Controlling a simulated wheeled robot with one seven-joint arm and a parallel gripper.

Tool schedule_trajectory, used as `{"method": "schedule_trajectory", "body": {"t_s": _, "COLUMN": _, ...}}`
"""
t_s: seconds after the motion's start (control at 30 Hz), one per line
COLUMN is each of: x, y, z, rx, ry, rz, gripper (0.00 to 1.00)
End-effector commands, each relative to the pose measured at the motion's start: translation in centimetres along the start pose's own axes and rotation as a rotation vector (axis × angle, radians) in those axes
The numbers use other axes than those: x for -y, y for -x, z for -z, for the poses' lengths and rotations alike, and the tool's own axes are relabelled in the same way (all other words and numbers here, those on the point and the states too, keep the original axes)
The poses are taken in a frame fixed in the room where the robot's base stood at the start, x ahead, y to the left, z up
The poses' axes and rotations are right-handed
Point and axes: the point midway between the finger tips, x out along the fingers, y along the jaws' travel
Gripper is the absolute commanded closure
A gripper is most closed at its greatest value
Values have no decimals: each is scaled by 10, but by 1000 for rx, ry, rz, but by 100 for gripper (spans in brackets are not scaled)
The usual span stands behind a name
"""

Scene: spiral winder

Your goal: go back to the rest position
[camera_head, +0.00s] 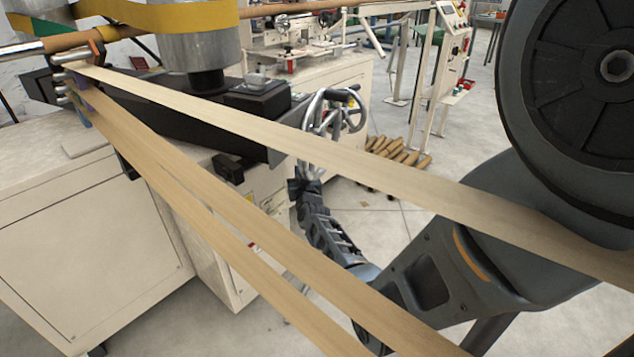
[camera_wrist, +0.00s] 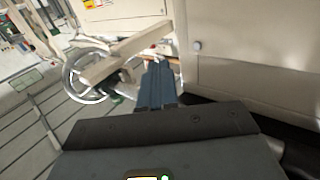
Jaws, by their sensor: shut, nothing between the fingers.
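My gripper (camera_wrist: 158,68) shows in the wrist view as two blue-grey fingers pressed together, with nothing between them. In the head view my arm reaches from the lower right towards the middle, and its end (camera_head: 304,188) is beside the cream machine body. The fingertips are hard to make out there. The arm's end appears just below a metal handwheel (camera_head: 358,112); I cannot tell whether they touch. The handwheel also shows in the wrist view (camera_wrist: 72,88), left of the fingers.
Several tan paper strips (camera_head: 235,118) run from the guide at upper left to the lower right, crossing in front of my arm. The cream cabinet (camera_head: 90,245) stands at left. Brown tubes (camera_head: 400,152) lie on the floor behind. Grey floor (camera_head: 385,220) is open right of the machine.

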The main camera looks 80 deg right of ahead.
Motion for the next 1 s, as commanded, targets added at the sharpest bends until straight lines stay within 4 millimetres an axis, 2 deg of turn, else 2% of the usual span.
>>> {"method": "schedule_trajectory", "body": {"t_s": 0.1, "x": -14, "y": 18, "z": -2, "rx": 2, "ry": 1, "rz": -3, "gripper": 100}}
{"method": "schedule_trajectory", "body": {"t_s": 0.3, "x": -32, "y": 42, "z": -4, "rx": 0, "ry": 1, "rz": -3, "gripper": 100}}
{"method": "schedule_trajectory", "body": {"t_s": 0.5, "x": -39, "y": 52, "z": -2, "rx": 1, "ry": 0, "rz": -2, "gripper": 100}}
{"method": "schedule_trajectory", "body": {"t_s": 0.73, "x": -40, "y": 54, "z": 0, "rx": 1, "ry": 0, "rz": -1, "gripper": 100}}
{"method": "schedule_trajectory", "body": {"t_s": 0.87, "x": -33, "y": 60, "z": -2, "rx": 5, "ry": 0, "rz": 10, "gripper": 100}}
{"method": "schedule_trajectory", "body": {"t_s": 0.97, "x": -11, "y": 82, "z": -7, "rx": 15, "ry": 2, "rz": 50, "gripper": 100}}
{"method": "schedule_trajectory", "body": {"t_s": 1.0, "x": 2, "y": 97, "z": -10, "rx": 23, "ry": 3, "rz": 76, "gripper": 100}}
